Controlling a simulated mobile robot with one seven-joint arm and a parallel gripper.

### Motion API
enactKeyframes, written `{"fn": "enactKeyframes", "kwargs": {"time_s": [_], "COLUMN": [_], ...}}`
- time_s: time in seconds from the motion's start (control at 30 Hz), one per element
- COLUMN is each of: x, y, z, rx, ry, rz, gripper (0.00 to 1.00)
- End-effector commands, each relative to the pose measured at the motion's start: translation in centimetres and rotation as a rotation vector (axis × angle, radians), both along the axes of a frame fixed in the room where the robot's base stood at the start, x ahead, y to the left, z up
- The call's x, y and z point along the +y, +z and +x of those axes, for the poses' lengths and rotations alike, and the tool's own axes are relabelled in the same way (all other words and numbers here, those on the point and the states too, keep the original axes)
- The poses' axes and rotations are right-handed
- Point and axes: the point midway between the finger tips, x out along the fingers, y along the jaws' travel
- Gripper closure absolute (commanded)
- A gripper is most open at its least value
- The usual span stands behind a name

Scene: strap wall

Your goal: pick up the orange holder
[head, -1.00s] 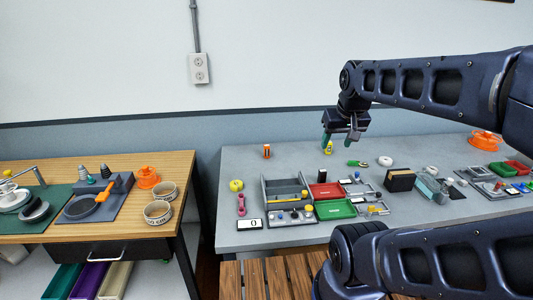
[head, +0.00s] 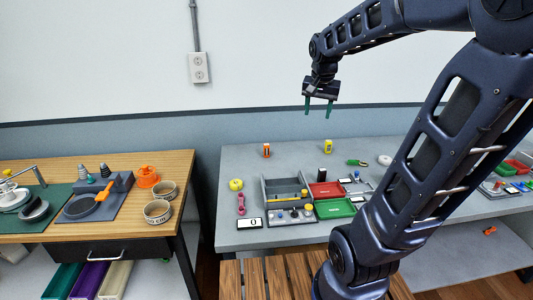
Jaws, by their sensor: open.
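My gripper (head: 319,112) is open and empty, pointing down in the air in front of the wall, above the back of the grey table. Several orange things show, and I cannot tell for sure which is the holder. A round orange piece with a raised top (head: 148,177) stands at the back of the wooden table, far left of my gripper. A small orange object (head: 489,230) lies low at the right, below the grey tabletop.
The grey table (head: 240,162) bears a grey divided tray (head: 272,200), red (head: 327,190) and green (head: 335,209) bins, a yellow item (head: 328,147) and a white ring (head: 385,160). My arm hides much of its right part. A slatted wooden seat (head: 257,280) stands in front.

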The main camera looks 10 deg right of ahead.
Motion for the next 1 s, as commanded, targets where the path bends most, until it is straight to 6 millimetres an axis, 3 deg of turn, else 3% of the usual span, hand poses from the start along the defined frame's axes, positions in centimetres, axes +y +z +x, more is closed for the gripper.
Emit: {"fn": "enactKeyframes", "kwargs": {"time_s": [0.1, 0.47, 0.77, 1.0], "x": [0.6, 2.7, 5.3, 7.7], "y": [-0.4, -2.9, -7.0, -11.4], "z": [3.4, 13.1, 20.8, 26.5], "rx": [0.024, 0.069, 0.086, 0.079], "ry": [-0.078, -0.326, -0.531, -0.691], "rz": [0.006, -0.001, -0.027, -0.059], "gripper": [0.47, 0.47, 0.47, 0.47]}}
